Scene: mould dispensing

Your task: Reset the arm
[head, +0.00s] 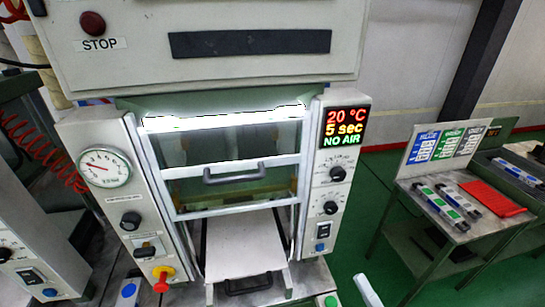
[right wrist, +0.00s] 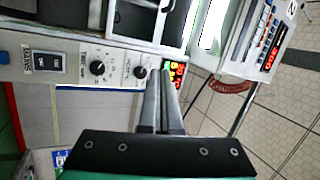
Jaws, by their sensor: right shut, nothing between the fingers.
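My right gripper (right wrist: 164,74) is shut and empty, with its two dark fingers together in the right wrist view. In the head view a pale part at the bottom edge (head: 367,290) looks like the tip of this gripper, apart from the machine. My left gripper is not in view. The machine (head: 85,130) stands in the middle, with a gauge, knobs and a display reading 20 °C, 5 sec, NO AIR. Its glass door (head: 235,175) has a dark handle. A white tray (head: 240,245) extends out below the door.
A side table (head: 425,175) at the right carries blue and green marker-like items (head: 450,205), a red pad (head: 492,198) and a sign board (head: 445,145). A red knob (head: 161,276) juts out at the machine's lower left.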

